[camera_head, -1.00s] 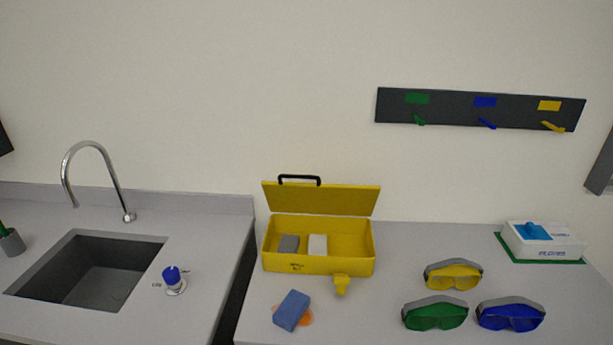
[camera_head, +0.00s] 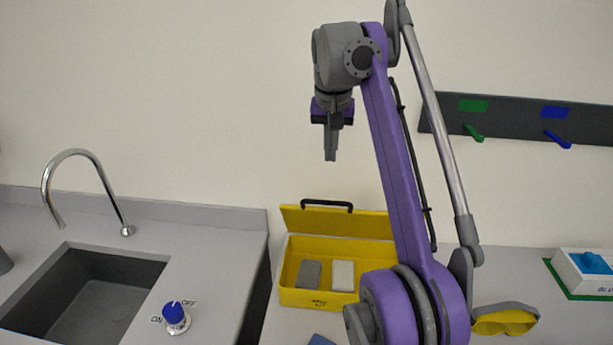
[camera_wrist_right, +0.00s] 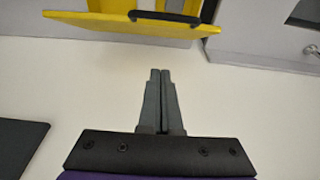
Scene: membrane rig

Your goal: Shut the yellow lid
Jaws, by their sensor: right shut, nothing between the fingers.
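The yellow lid (camera_head: 370,220) stands open at the back of the yellow box (camera_head: 310,299), with a black handle (camera_head: 327,204) on its top edge. The lid also shows in the right wrist view (camera_wrist_right: 110,23), with its handle (camera_wrist_right: 164,17). Inside the box lie a grey block (camera_head: 309,274) and a white block (camera_head: 342,275). My right gripper (camera_head: 331,158) is shut and empty, pointing down above the lid and apart from it. Its closed fingers (camera_wrist_right: 160,72) show in the right wrist view. My right arm hides the right part of the box and lid. My left gripper is not in view.
A sink with a tap (camera_head: 125,229) and a blue knob (camera_head: 174,312) are on the left counter. A dark hook rail (camera_head: 510,115) is on the wall at right. Yellow goggles (camera_head: 505,321) and a white box (camera_head: 585,274) lie on the right counter.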

